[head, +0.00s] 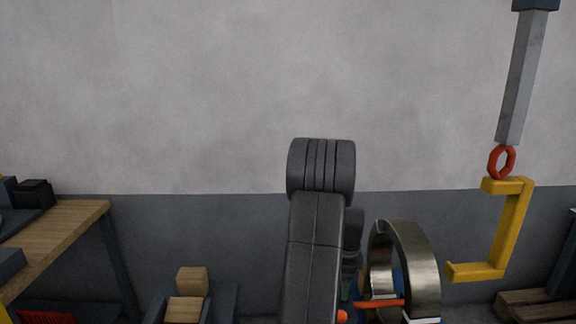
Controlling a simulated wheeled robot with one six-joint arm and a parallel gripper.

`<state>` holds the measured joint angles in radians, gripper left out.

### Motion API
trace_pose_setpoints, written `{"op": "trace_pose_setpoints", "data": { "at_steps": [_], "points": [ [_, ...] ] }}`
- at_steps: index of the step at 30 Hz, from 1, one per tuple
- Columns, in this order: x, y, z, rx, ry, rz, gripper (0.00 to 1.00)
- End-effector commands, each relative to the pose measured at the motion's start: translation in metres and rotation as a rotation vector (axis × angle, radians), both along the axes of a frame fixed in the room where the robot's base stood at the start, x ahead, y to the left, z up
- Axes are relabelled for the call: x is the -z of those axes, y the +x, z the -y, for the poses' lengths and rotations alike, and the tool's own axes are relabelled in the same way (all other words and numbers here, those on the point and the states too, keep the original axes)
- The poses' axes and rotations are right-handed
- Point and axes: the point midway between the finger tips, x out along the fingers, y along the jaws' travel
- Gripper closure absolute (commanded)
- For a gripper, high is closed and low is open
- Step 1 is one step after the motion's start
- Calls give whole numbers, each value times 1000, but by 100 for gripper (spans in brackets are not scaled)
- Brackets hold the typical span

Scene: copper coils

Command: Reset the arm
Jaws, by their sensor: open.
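My dark grey arm rises from the bottom middle of the head view to a thick ribbed joint, and a further link drops behind it. My gripper cannot be made out; the lower part of the arm is hidden behind my own link and the frame's bottom edge. Just right of the arm stands a shiny metal coil (422,268), upright like a ring, its bottom cut off by the frame. An orange bar (380,303) crosses in front of the coil's opening; what it belongs to is unclear.
A yellow C-shaped hook (513,228) hangs from a red link (501,162) at the right. A wooden workbench (62,232) stands at the left. Wooden blocks (192,281) sit low left of my arm. A pallet (540,306) lies lower right. The upper left is clear.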

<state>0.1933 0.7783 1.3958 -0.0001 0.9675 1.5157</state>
Motion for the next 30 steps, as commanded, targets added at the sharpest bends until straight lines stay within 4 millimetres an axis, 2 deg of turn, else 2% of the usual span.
{"op": "trace_pose_setpoints", "data": {
  "at_steps": [1, 15, 18, 30],
  "points": [
    [-13, 1, 0, 0, -1, 6, 31],
    [-107, 1, 0, 0, -1, 5, 31],
    [-81, 0, 0, 0, 1, -4, 31],
    [-1, -1, 0, 0, 1, -4, 31]
  ]
}}
